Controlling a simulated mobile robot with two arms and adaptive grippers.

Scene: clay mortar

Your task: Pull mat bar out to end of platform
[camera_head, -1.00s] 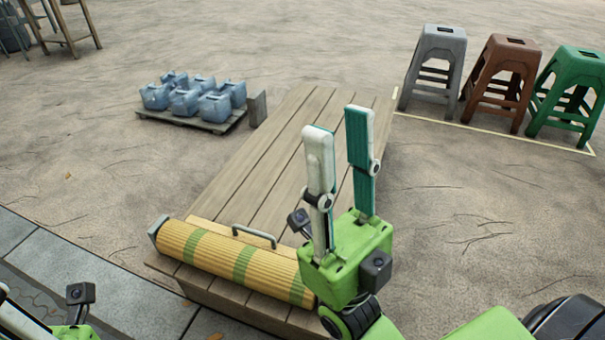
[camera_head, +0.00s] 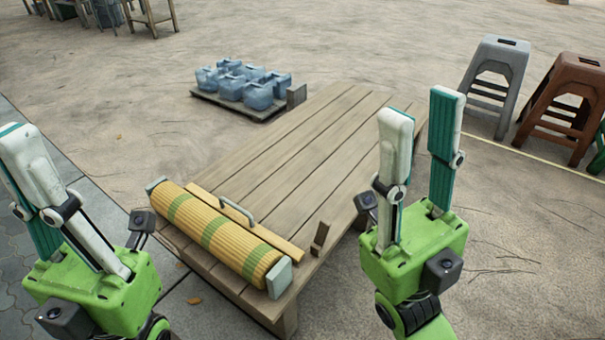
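A rolled yellow mat (camera_head: 215,233) with green stripes lies across the near end of a wooden platform (camera_head: 310,155). Its wooden mat bar (camera_head: 262,227) lies along the roll's far side, with a grey handle (camera_head: 236,211) standing up from it. My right gripper (camera_head: 420,108) is open and empty, pointing up, to the right of the platform. My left gripper (camera_head: 20,165) is at the left edge, left of the roll, with its fingers pointing up and nothing visible between them; its fingers look apart. Neither gripper touches the bar or handle.
A small wooden block (camera_head: 320,238) stands up at the platform's right edge. A pallet with several blue jugs (camera_head: 245,85) is left of the far end. A grey stool (camera_head: 497,85) and a brown stool (camera_head: 567,105) stand at right. The platform's planks are clear.

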